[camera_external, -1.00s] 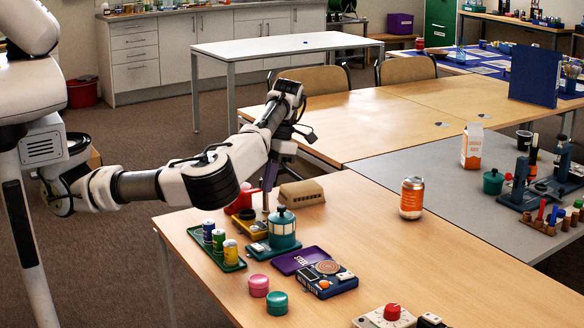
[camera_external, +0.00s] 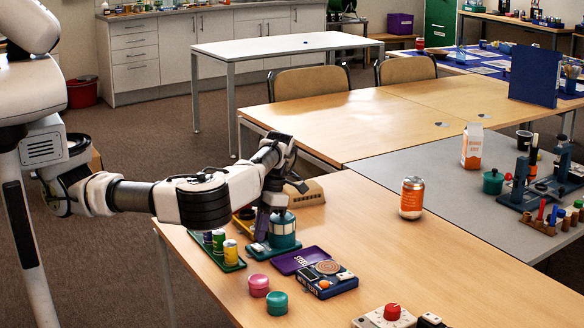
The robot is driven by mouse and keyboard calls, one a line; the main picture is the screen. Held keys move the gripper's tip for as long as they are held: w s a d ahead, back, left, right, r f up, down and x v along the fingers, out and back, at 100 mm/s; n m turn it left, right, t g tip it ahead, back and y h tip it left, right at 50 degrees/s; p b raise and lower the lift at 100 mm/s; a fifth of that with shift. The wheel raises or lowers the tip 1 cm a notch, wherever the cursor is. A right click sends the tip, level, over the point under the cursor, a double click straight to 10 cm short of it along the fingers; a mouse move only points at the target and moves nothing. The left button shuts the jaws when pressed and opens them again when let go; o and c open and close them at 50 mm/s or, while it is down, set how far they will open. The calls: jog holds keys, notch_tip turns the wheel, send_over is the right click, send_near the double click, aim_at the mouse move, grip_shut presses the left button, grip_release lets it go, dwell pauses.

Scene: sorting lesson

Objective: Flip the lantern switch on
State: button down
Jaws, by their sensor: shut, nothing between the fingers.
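The teal lantern-like object (camera_external: 286,236) with a pale middle band stands upright on the near table, joined to or beside a low teal base (camera_external: 259,252). My gripper (camera_external: 261,238) points down just left of the lantern, its fingertips low over the base. It is shut and empty. I cannot tell whether the fingertips touch the base. The switch cannot be made out; my gripper covers part of this area. My gripper and wrist also hide part of the lantern's top.
A green tray with several small cans (camera_external: 230,253) stands close left of my gripper. A purple lid (camera_external: 297,260), a blue device (camera_external: 328,281) and pink (camera_external: 258,285) and teal (camera_external: 277,303) jars lie in front. An orange can (camera_external: 411,198) stands right.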

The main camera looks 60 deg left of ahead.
jog(key=shift+d+f, duration=0.1)
jog(key=shift+f, duration=0.7)
jog(key=shift+d+f+y+p, duration=0.15)
jog(key=shift+f+y+p, duration=0.05)
jog(key=shift+y+p, duration=0.15)
jog(key=shift+a+r+p, duration=0.15)
jog(key=shift+a+p, duration=0.45)
jog(key=shift+a, duration=0.2)
jog(key=shift+r, duration=0.1)
